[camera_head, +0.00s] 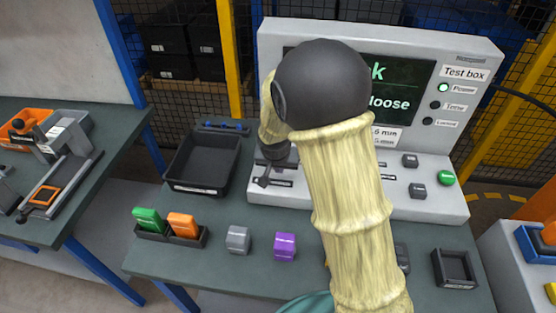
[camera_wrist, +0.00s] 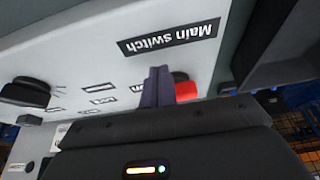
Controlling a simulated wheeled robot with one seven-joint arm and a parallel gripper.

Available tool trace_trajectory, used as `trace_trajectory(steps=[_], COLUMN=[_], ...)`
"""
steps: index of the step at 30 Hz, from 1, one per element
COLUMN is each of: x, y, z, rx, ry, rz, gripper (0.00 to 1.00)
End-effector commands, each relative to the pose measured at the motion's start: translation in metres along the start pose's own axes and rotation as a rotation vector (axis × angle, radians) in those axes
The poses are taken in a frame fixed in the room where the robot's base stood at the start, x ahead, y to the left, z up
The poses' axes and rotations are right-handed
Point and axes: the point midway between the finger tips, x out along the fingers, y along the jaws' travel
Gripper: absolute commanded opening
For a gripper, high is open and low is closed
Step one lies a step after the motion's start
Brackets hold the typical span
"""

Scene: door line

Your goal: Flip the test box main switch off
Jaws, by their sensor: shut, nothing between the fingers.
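The test box (camera_head: 465,50) is a pale console with a sloped panel at the back of the bench. Its main switch (camera_wrist: 185,90) shows as a red piece below the upside-down "Main switch" label (camera_wrist: 170,36) in the wrist view. My gripper (camera_head: 264,180) is shut and empty, low at the panel's left end. In the wrist view its fingers (camera_wrist: 155,86) are right beside the red switch and cover part of it; I cannot tell whether they touch. In the head view the switch is hidden by my gripper. The Power lamp (camera_head: 443,88) is lit green.
A black tray (camera_head: 190,186) stands left of the panel. Green (camera_head: 147,218) and orange blocks (camera_head: 183,225) sit in a holder; grey (camera_head: 237,239) and purple blocks (camera_head: 285,246) stand in front. A black knob (camera_wrist: 25,92) is on the panel. My arm hides the middle.

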Motion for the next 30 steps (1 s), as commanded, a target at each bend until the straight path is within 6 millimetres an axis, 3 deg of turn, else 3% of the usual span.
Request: trace_trajectory(steps=[1, 6, 11, 30], x=[0.009, 0.015, 0.020, 0.021], y=[0.001, 0.001, 0.001, -0.003], z=[0.001, -0.026, -0.036, -0.036], rx=[0.001, 0.005, 0.002, -0.025], ry=[-0.003, 0.000, 0.000, 0.000], rz=[0.002, 0.000, 0.000, -0.011], gripper=[0.00, 0.00, 0.00, 0.00])
